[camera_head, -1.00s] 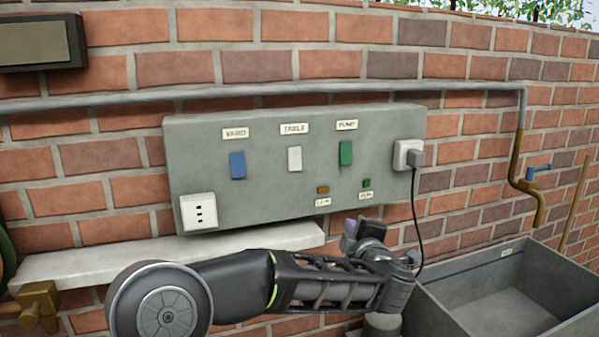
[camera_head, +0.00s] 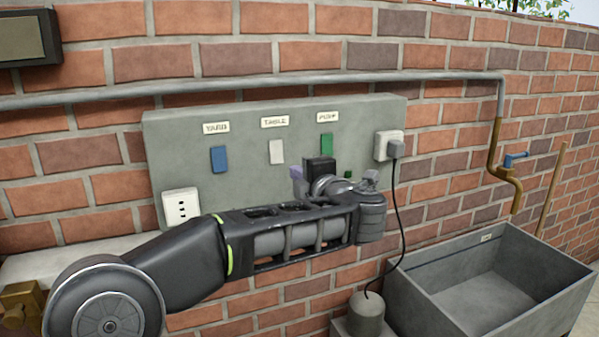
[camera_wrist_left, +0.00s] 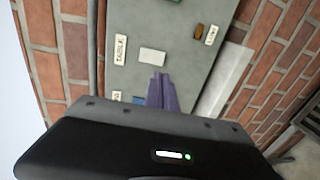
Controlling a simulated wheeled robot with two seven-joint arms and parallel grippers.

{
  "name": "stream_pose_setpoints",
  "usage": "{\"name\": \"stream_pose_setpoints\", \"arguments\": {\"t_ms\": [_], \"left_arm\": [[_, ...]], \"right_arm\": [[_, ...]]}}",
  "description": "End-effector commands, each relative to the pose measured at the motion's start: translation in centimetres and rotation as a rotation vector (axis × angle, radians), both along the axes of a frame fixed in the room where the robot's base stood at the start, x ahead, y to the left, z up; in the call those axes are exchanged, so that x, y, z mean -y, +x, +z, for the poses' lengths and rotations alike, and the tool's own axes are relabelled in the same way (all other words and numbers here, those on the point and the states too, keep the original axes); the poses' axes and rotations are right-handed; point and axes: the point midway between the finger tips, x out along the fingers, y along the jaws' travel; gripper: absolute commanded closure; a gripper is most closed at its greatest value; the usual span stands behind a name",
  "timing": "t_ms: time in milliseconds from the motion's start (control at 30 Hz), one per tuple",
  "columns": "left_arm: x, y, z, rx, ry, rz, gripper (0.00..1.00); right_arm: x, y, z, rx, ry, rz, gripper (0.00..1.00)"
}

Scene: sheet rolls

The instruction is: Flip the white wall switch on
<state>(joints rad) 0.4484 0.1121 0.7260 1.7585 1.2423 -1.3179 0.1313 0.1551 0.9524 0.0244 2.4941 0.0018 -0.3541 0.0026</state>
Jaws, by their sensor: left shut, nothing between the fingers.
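The white switch (camera_head: 276,151) sits under the TABLE label on the grey wall panel (camera_head: 180,130), between a blue switch (camera_head: 218,159) and a green switch (camera_head: 326,143). I cannot tell its on or off position. My left gripper (camera_head: 297,176) is in front of the panel, just below and right of the white switch. In the left wrist view its purple fingers (camera_wrist_left: 161,90) are shut and empty, with their tips near the white switch (camera_wrist_left: 152,56); a gap or contact is hard to judge. My right gripper is out of view.
A white outlet (camera_head: 181,206) is at the panel's lower left. A plug with a black cable (camera_head: 396,149) is at its right. A pipe (camera_head: 250,86) runs above. A grey sink (camera_head: 490,285) stands at the lower right.

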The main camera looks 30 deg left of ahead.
Motion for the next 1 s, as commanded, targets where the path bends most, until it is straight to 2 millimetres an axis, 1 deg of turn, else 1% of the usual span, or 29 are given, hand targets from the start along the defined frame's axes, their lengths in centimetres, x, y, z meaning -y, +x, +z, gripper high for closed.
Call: {"name": "stream_pose_setpoints", "arguments": {"t_ms": [33, 300, 500, 700, 1000], "left_arm": [[-0.8, 0.5, 0.1, -0.002, -0.001, 0.002, 1.0], [-5.3, 3.6, -0.6, -0.004, -0.001, 0.002, 1.0], [-7.9, 5.4, -0.9, -0.002, -0.001, 0.001, 1.0], [-9.0, 6.3, -1.3, 0.0, 0.0, -0.001, 1.0], [-9.1, 6.3, -1.4, -0.001, 0.0, -0.001, 1.0]], "right_arm": [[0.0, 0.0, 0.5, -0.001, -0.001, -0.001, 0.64], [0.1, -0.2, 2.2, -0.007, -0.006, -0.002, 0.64], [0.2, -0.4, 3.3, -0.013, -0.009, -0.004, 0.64], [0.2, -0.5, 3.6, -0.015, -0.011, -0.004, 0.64], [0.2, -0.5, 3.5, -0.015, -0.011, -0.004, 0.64]]}}
